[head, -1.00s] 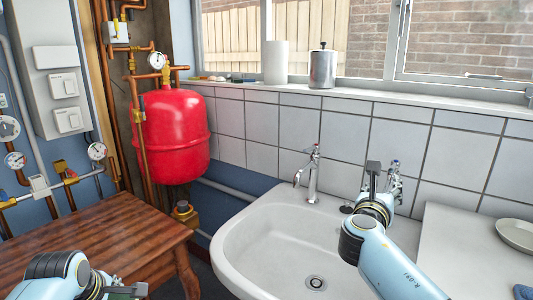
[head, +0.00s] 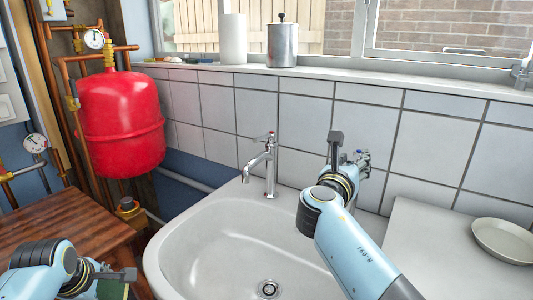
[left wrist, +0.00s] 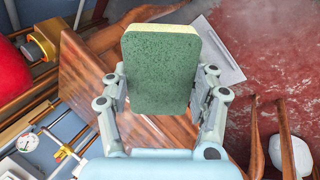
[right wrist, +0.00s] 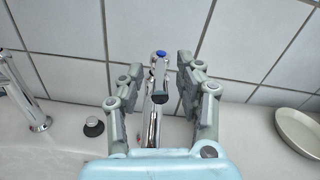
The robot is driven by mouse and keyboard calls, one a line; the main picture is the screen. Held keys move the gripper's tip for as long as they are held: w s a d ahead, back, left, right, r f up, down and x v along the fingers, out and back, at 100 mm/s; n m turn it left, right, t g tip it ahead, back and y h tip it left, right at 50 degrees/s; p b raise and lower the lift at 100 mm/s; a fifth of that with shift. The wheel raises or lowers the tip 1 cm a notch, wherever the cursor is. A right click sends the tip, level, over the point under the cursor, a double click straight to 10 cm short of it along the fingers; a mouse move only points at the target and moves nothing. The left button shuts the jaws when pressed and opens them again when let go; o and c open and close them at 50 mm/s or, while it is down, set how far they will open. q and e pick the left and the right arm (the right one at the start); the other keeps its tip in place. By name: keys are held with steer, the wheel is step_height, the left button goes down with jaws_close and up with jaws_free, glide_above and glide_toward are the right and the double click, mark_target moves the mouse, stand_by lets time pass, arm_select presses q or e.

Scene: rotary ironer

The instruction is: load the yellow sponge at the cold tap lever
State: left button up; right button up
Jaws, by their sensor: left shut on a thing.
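My left gripper (head: 122,275) is shut on the sponge (left wrist: 160,70), which shows a green broad face and a thin yellow edge in the left wrist view. In the head view only a sliver of it shows at the bottom left. My right gripper (right wrist: 158,80) is open in front of the blue-capped cold tap (right wrist: 159,58), with a finger on each side in the picture. I cannot tell whether it touches the tap. In the head view this tap (head: 363,158) is partly hidden behind my right gripper (head: 337,160).
A second chrome tap (head: 268,165) stands left on the white basin (head: 190,225). A black plug (right wrist: 93,127) lies on the basin rim. A dish (head: 503,240) sits on the right-hand counter. A wooden table (head: 60,225) and red tank (head: 120,125) are left.

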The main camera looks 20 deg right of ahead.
arm_select(q)
steer(key=shift+a, duration=0.1)
arm_select(e)
steer(key=shift+a+r, duration=0.1)
jaws_close()
arm_select(q)
steer(key=shift+r, duration=0.15)
